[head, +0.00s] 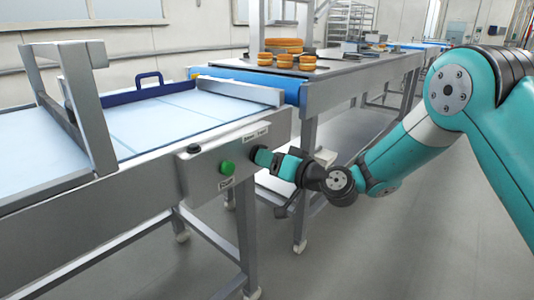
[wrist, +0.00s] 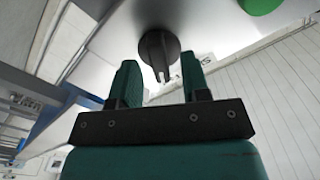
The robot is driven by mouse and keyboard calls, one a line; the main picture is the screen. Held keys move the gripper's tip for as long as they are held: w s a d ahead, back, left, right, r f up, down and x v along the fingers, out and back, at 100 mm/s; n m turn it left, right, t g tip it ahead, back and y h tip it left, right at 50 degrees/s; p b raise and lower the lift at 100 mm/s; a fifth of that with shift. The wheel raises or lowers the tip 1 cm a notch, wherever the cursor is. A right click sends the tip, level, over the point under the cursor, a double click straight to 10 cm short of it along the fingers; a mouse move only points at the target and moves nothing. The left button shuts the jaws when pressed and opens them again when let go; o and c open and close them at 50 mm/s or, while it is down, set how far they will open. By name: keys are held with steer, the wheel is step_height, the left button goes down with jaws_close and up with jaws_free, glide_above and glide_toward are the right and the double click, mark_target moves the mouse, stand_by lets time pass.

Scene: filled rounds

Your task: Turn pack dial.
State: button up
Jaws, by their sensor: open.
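The pack dial is a round black knob (wrist: 158,48) with a raised grip and a white pointer mark, on the grey panel in the wrist view. My gripper (wrist: 159,66) is open, its two teal fingers at either side of the knob's lower part, with a visible gap to each finger. Whether the fingertips reach around the knob in depth I cannot tell. In the head view my gripper (head: 258,156) is at the control panel (head: 212,178), right of the green button (head: 228,168); the fingers mostly hide the dial there.
The green button also shows at the wrist view's top right (wrist: 260,4). A dark knob (head: 194,148) is at the panel's upper left corner. A conveyor (head: 165,122) with a blue-handled frame stands behind the panel. Orange rounds (head: 283,45) sit on the far table. Floor at right is clear.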

steer(key=shift+w+a, duration=0.4)
steer(key=shift+a, duration=0.15)
jaws_close()
